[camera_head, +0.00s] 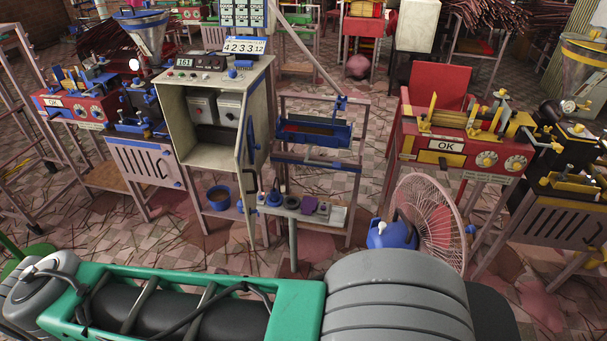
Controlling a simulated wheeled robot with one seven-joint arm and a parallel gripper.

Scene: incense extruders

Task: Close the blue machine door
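A pale grey machine cabinet (170,90) with a blue-edged top stands left of centre, its front open. A narrow grey-blue door (244,150) stands at the cabinet's right front edge, swung out toward me and seen almost edge-on. I cannot tell its exact angle or see its full face. My green and grey arm crosses the bottom of the view, in front of the cabinet and apart from it. My gripper is not in view.
A small stand with cups and blocks (308,207) is right of the door. A blue pot (219,197) sits below the cabinet. A pink fan (428,222) stands right of centre. Red extruder machines flank both sides. Patches of tiled floor (185,240) are open.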

